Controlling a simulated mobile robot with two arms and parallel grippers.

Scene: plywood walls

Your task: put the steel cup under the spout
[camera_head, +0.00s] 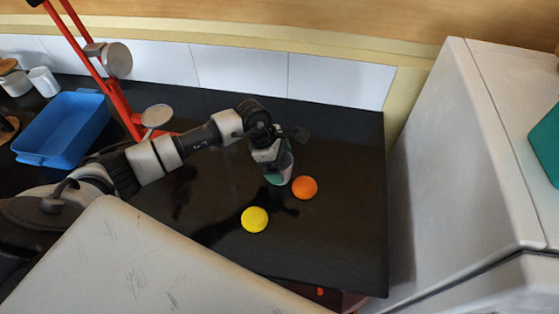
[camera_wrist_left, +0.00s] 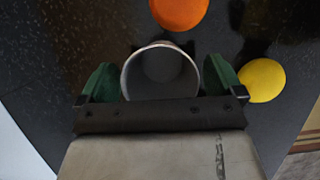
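The steel cup (camera_head: 287,165) stands near the right part of the black worktop, partly hidden by my left gripper (camera_head: 275,171). In the left wrist view the round mouth of the cup (camera_wrist_left: 160,72) faces the camera, centred between the two green finger pads of the gripper (camera_wrist_left: 160,80). The pads lie against the cup's sides with no clear gap, so it looks held. A red-framed press (camera_head: 113,88) with steel round parts stands at the left of the worktop; its spout is not clear to see. My right gripper is not in view.
A blue tray (camera_head: 68,125) and white mugs (camera_head: 44,81) are at the left. A pale cabinet (camera_head: 460,150) stands right of the worktop (camera_head: 345,210).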

